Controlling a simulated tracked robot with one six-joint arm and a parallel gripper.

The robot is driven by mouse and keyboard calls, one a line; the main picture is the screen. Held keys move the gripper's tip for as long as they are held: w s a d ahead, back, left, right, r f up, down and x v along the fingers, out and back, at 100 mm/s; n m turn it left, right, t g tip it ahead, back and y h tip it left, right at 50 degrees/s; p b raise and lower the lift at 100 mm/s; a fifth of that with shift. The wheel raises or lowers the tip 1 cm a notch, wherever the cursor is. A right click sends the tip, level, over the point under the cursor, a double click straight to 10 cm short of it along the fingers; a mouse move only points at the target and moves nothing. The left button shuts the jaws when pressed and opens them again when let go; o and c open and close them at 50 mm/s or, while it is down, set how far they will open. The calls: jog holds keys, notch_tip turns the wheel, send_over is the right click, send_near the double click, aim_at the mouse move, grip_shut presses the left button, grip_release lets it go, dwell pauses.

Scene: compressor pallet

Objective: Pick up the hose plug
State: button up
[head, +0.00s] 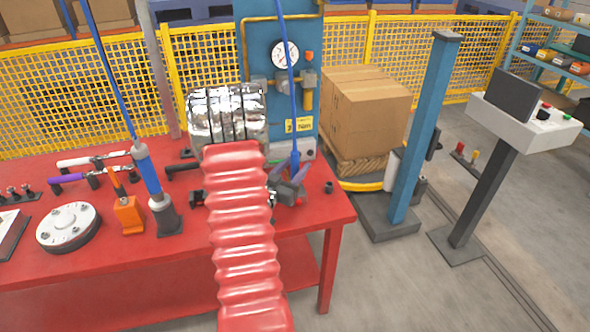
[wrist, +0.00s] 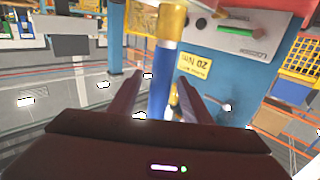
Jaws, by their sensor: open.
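The hose plug, a brass-coloured end (wrist: 173,20) on a blue stem (wrist: 160,88), shows at the top centre of the wrist view. The stem stands between the two dark fingers of my gripper (wrist: 159,80), which are apart, one on each side; I cannot tell whether either touches it. In the head view the plug's blue body (head: 295,158) hangs on a blue hose in front of the blue panel. My gripper (head: 292,174) is at the plug there, above the right end of the red table. The plug's lower end is hard to make out in that view.
The blue panel with a gauge (head: 285,54) stands right behind the plug. A shiny metal cylinder (head: 228,112) is left of it. Tools and a round flange (head: 68,228) lie on the red table (head: 319,214). Cardboard boxes (head: 366,112) and a blue post (head: 424,125) stand right.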

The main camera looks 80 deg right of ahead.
jog(key=shift+c, duration=0.3)
grip_shut()
dwell(0.5)
